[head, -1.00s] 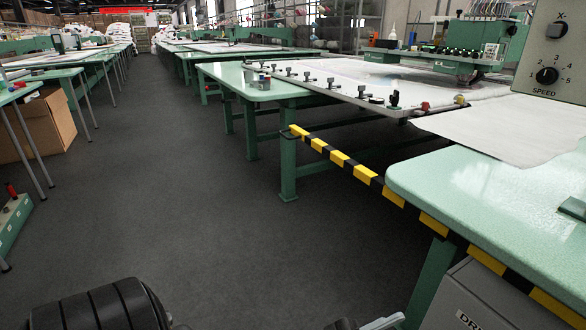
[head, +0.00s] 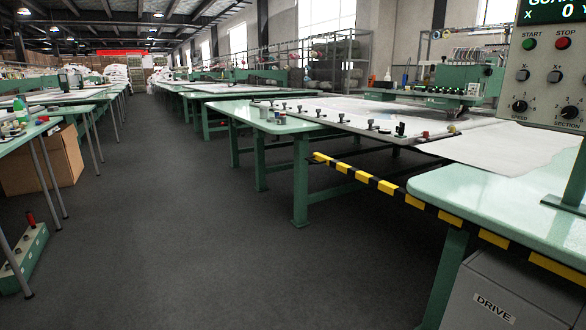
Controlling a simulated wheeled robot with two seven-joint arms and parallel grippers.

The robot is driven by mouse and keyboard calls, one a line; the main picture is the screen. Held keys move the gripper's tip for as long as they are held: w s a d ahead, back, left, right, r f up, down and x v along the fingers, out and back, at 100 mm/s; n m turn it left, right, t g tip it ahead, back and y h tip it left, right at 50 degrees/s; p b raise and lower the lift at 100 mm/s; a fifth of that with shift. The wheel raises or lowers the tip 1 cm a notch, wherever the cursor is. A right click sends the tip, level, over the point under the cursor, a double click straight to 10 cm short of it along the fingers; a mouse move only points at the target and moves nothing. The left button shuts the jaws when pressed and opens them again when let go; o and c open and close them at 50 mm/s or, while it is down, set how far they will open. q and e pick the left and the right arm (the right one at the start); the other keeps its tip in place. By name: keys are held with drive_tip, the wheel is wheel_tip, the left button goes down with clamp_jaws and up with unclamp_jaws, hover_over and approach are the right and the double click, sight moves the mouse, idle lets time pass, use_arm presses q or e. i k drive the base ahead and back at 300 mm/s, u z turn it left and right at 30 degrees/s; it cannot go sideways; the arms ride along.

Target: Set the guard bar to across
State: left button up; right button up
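The guard bar (head: 388,187) is a yellow-and-black striped bar in the right half of the head view. It runs from the lower right, along the front edge of the near green table (head: 500,189), over the open gap to the far green table (head: 262,119). Its far end shows just right of that table's front leg (head: 300,178), below the tabletop. I cannot tell whether this end touches or is latched to anything. The bar's near end is outside the picture. Neither of my grippers is in view.
A control panel (head: 548,82) with knobs and buttons stands at the upper right. A grey box marked DRIVE (head: 492,292) sits under the near table. A green pedal box (head: 24,258) and a cardboard box (head: 45,165) are at left. The dark aisle floor (head: 180,240) is clear.

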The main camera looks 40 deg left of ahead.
sight(576, 276)
drive_tip(key=k, duration=0.45)
drive_tip(key=u, duration=0.85)
drive_tip(key=i, duration=0.7)
drive_tip(key=u, duration=0.5)
drive_tip(key=i, duration=0.85)
drive_tip(key=z, duration=0.75)
drive_tip(key=i, duration=0.6)
drive_tip(key=z, duration=0.6)
